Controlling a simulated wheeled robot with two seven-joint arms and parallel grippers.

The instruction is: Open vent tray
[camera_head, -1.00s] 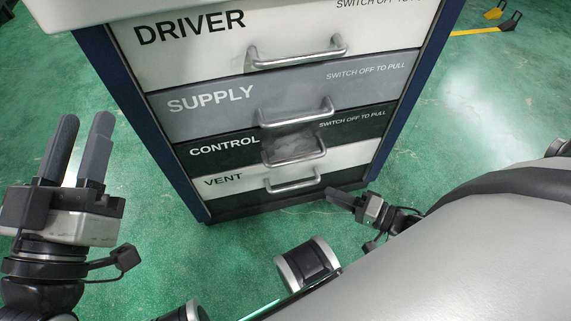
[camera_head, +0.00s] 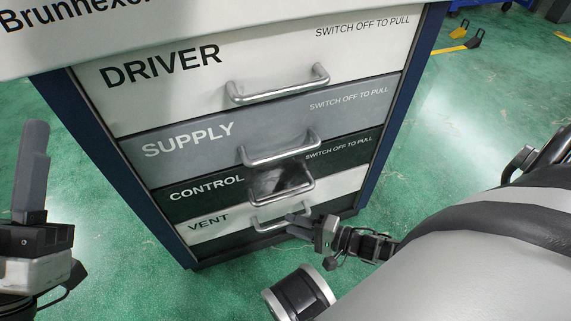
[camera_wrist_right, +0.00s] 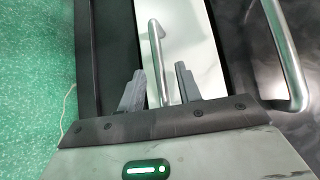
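The vent tray (camera_head: 208,225) is the lowest, white drawer of the cabinet and looks flush with the front. Its metal handle (camera_head: 268,222) also shows in the right wrist view (camera_wrist_right: 156,40). My right gripper (camera_head: 294,224) is at the right part of this handle. In the right wrist view my right gripper (camera_wrist_right: 160,80) is open, with the handle bar running between its two fingers; I cannot tell whether they touch it. My left gripper (camera_head: 33,135) is at the far left, away from the cabinet. Only one of its fingers shows clearly.
Above the vent tray are the dark control drawer (camera_head: 186,201), the grey supply drawer (camera_head: 150,167) and the white driver drawer (camera_head: 110,110), each with a bar handle. The control handle (camera_wrist_right: 285,55) lies close to my right gripper. Green floor (camera_head: 90,180) is clear left of the cabinet.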

